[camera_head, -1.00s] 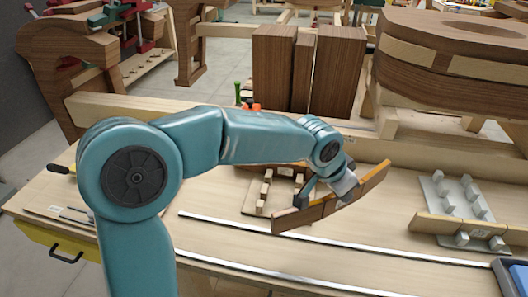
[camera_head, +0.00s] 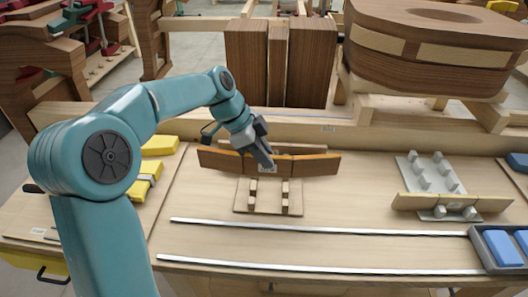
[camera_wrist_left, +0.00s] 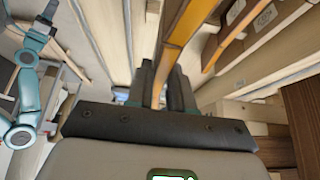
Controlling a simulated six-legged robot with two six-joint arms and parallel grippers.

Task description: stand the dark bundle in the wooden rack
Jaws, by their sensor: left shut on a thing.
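The dark bundle (camera_head: 315,165) is a long, slightly bowed set of dark brown wooden slats with orange top edges. My left gripper (camera_head: 262,157) is shut on it near its middle and holds it lengthwise left to right. In the left wrist view, the shut fingers (camera_wrist_left: 166,88) grip the bundle (camera_wrist_left: 182,38) by its orange edge. The wooden rack (camera_head: 268,210) is a flat pale board with several upright pegs. It lies just in front of and below the bundle, which covers its far edge. I cannot tell if they touch. My right gripper is not in view.
A metal rack (camera_head: 432,176) with pegs holds a pale bundle (camera_head: 452,203) at the right. A tray (camera_head: 484,250) with blue blocks sits at the front right corner. Yellow blocks (camera_head: 160,145) lie at the left. Metal strips (camera_head: 330,230) cross the clear front bench.

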